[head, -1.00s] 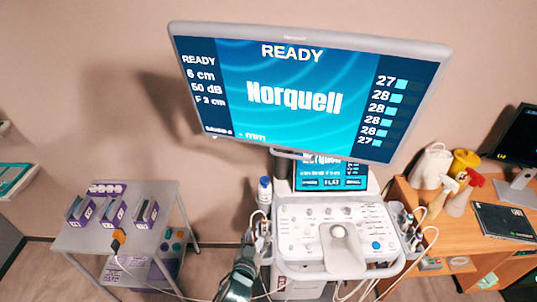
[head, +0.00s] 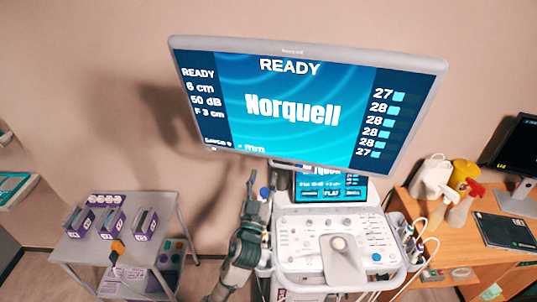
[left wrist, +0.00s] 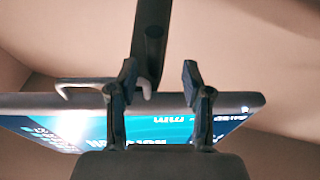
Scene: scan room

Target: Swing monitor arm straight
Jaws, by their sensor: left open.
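The large monitor (head: 300,105) reads READY and Norquell. It stands above the ultrasound console (head: 335,245), tilted a little in the picture. Its supporting arm is mostly hidden behind it in the head view. My left gripper (head: 257,188) is raised just below the monitor's lower edge, left of the console's small screen (head: 328,187). In the left wrist view my gripper (left wrist: 159,78) is open, with its fingers apart. Past them show the monitor's edge (left wrist: 240,100), a pale handle-like bar (left wrist: 80,83) and a dark upright bar (left wrist: 150,45), perhaps the monitor arm. I cannot tell any contact. My right gripper is not visible.
A grey side table (head: 72,250) with several purple-and-white boxes stands at the left. A wooden desk (head: 475,262) with spray bottles (head: 460,205), a dark folder (head: 503,230) and another monitor (head: 520,150) is at the right. Cables hang around the console.

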